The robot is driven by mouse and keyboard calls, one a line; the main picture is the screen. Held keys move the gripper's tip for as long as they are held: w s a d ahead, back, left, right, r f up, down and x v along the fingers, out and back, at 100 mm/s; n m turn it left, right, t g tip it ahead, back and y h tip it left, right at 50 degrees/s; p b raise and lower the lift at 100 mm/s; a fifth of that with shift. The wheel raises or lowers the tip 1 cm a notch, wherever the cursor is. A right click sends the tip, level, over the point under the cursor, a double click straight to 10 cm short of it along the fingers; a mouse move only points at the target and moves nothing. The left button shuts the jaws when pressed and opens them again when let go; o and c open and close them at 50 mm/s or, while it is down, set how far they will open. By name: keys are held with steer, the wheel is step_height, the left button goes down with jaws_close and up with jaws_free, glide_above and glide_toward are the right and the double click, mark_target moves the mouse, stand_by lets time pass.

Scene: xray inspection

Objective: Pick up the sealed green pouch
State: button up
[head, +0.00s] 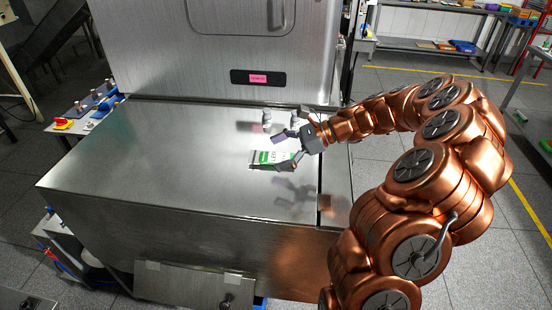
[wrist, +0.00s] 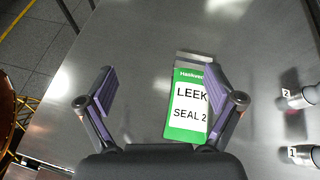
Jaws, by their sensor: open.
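The green pouch (wrist: 185,133) lies flat on the metal table, with a white label reading "LEEK SEAL 2". In the head view the pouch (head: 262,157) shows just below and left of my gripper, which partly covers it. My gripper (head: 284,150) is open and empty above the table. In the wrist view my gripper (wrist: 168,90) has its two fingers spread wide. The right finger overlaps the pouch's right part, and the pouch sits right of the middle of the gap. I cannot tell the exact height of the fingers above it.
Two small numbered cylinders (wrist: 300,97) (wrist: 305,154) stand right of the pouch. The steel machine cabinet (head: 215,45) rises behind the table. The left part of the metal table (head: 150,150) is clear. A red and yellow button (head: 63,124) sits beyond its left edge.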

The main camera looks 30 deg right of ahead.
mark_target(270, 155)
steer(key=d+m, duration=0.1)
steer(key=w+d+f+m+t, duration=0.1)
steer(key=d, duration=0.1)
steer(key=d+f+m+t, duration=0.1)
steer(key=d, duration=0.1)
steer(key=shift+w+d+f, duration=0.1)
steer(key=shift+w+d, duration=0.15)
steer(key=shift+p+x, duration=0.35)
steer(key=shift+x, duration=0.75)
steer(key=shift+p+x, duration=0.95)
steer(key=shift+x, duration=1.75)
steer(key=shift+w+d+f, duration=0.15)
steer(key=shift+w+d, duration=0.05)
steer(key=c, duration=1.2)
steer(key=shift+c, duration=0.2)
